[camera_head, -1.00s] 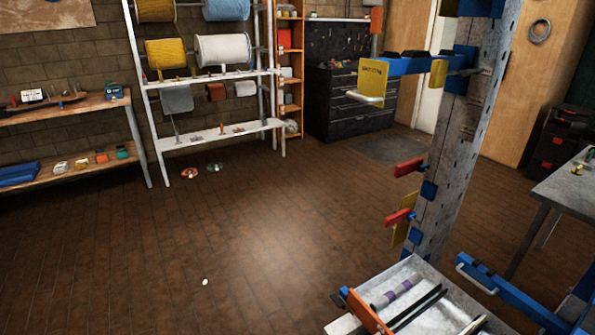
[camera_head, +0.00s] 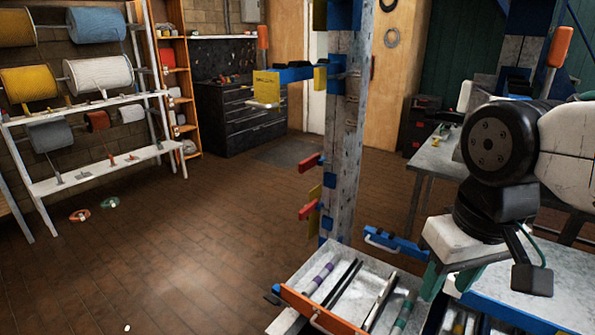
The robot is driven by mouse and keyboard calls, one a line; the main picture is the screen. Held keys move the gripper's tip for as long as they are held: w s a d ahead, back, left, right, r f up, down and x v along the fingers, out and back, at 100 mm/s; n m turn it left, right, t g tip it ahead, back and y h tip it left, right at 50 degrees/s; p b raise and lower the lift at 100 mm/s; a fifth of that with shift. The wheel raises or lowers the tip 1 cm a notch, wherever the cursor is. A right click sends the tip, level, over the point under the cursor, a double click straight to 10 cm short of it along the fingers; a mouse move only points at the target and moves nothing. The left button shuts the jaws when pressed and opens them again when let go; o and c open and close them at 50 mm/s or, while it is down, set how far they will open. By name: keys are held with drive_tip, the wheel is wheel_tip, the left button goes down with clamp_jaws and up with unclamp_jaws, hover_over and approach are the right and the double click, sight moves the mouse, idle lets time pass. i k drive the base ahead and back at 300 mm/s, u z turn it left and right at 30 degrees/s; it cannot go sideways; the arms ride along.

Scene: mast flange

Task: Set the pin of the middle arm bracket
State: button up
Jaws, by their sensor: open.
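The grey upright mast (camera_head: 347,150) stands right of centre. A blue arm bracket with a yellow plate (camera_head: 268,88) sticks out to the left high on it. A lower blue arm bracket (camera_head: 397,243) with a pale handle points right near its foot. I cannot tell which one is the middle arm bracket. A purple-banded rod (camera_head: 319,278) and a green-banded rod (camera_head: 403,315) lie in the metal tray (camera_head: 291,269); I cannot tell if either is the pin. My gripper (camera_head: 447,292) has green fingers, points down, open and empty, beside the tray's right side.
Two red-handled parts (camera_head: 311,161) jut left from the mast. The tray also holds dark rods (camera_head: 342,284) and has an orange bar (camera_head: 317,309) at its front. A grey workbench (camera_head: 425,160) stands behind. Spool shelves (camera_head: 95,165) stand left.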

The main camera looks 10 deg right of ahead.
sight(310, 162)
drive_tip(key=z, duration=0.05)
drive_tip(key=k, duration=0.6)
drive_tip(key=u, duration=0.85)
drive_tip(key=i, duration=1.55)
drive_tip(key=z, duration=0.65)
